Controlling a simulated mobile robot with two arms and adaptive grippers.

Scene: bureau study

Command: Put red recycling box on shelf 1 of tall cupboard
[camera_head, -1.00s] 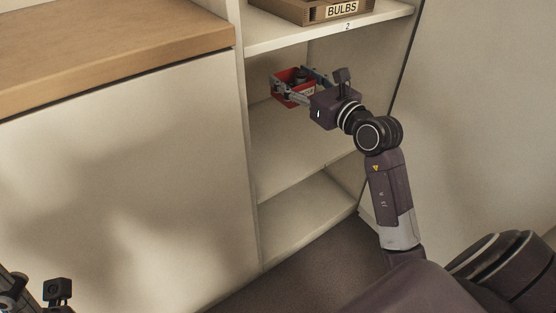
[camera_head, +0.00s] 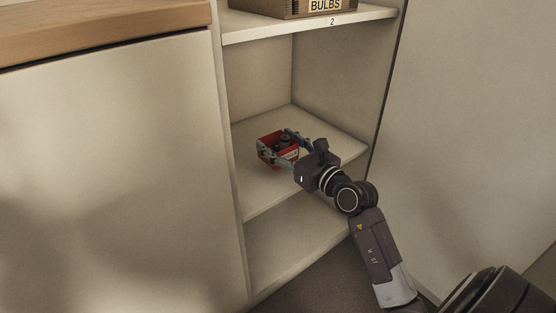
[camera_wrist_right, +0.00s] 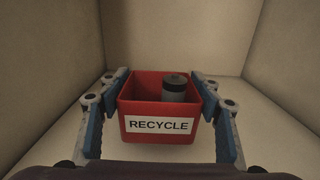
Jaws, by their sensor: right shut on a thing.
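The red recycling box (camera_head: 268,157) is inside the tall cupboard (camera_head: 237,180), over the middle board (camera_head: 256,196), one below the board marked 2. In the right wrist view the box (camera_wrist_right: 142,137) is upright, labelled RECYCLE, with a dark grey cylinder (camera_wrist_right: 174,88) in it. My right gripper (camera_head: 280,146) is shut on the box, one finger along each side. The box is at or close above the board; I cannot tell whether it touches. My left gripper is not in view.
The board marked 2 (camera_head: 355,18) carries a BULBS box (camera_head: 290,8) above. The middle board is bare around the red box. A lower board (camera_head: 290,240) is empty. A wood-topped cabinet (camera_head: 110,150) stands left, and a pale panel (camera_head: 470,130) is at right.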

